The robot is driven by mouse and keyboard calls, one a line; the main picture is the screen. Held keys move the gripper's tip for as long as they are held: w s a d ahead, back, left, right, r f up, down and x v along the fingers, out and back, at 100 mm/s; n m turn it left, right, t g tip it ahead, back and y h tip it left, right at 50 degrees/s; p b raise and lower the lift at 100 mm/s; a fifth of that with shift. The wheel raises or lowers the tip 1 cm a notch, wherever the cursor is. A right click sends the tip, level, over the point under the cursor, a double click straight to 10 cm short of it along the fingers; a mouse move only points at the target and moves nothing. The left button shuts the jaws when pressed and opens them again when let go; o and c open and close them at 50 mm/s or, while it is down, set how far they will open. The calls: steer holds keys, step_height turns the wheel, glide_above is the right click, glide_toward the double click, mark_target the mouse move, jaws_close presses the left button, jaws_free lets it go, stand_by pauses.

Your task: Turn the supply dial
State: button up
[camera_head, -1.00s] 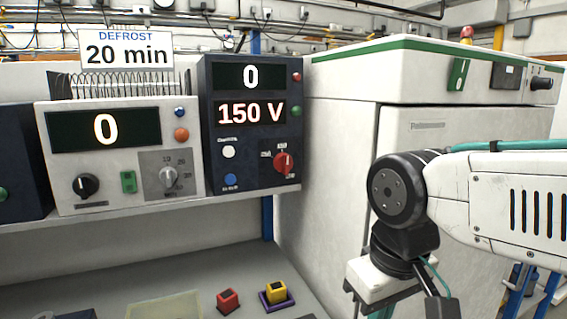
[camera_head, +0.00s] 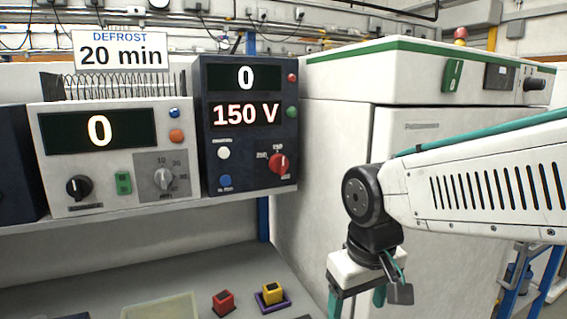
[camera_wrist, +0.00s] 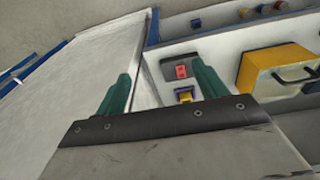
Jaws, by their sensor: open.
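A dark unit (camera_head: 247,150) on the shelf shows 0 above and 150 V below. Its red dial (camera_head: 279,164), at the lower right of the panel, has small voltage marks around it and is likely the supply dial. The white unit beside it carries a grey dial (camera_head: 163,179) marked in tens and a black knob (camera_head: 79,188). My gripper (camera_head: 356,304) hangs right of and below the red dial, well apart from it. Its teal fingers are spread and empty; they also show in the wrist view (camera_wrist: 164,82). No dial shows in the wrist view.
A red block (camera_head: 224,302) and a yellow block (camera_head: 271,292) in a purple holder stand on the lower bench. A large white cabinet (camera_head: 330,150) stands right of the dark unit, behind my arm. A yellow box (camera_wrist: 275,70) shows in the wrist view.

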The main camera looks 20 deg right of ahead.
steer(key=w+d+f+t, duration=0.15)
steer(key=w+t, duration=0.25)
steer(key=w, duration=0.8)
steer(key=n+t, duration=0.3)
steer(key=t, duration=1)
glide_toward(283, 166)
steer(key=w, duration=0.9)
steer(key=shift+w+r, duration=0.2)
steer(key=shift+w, duration=0.2)
steer(key=shift+d, duration=0.1)
steer(key=shift+m, duration=0.3)
steer(key=c, duration=1)
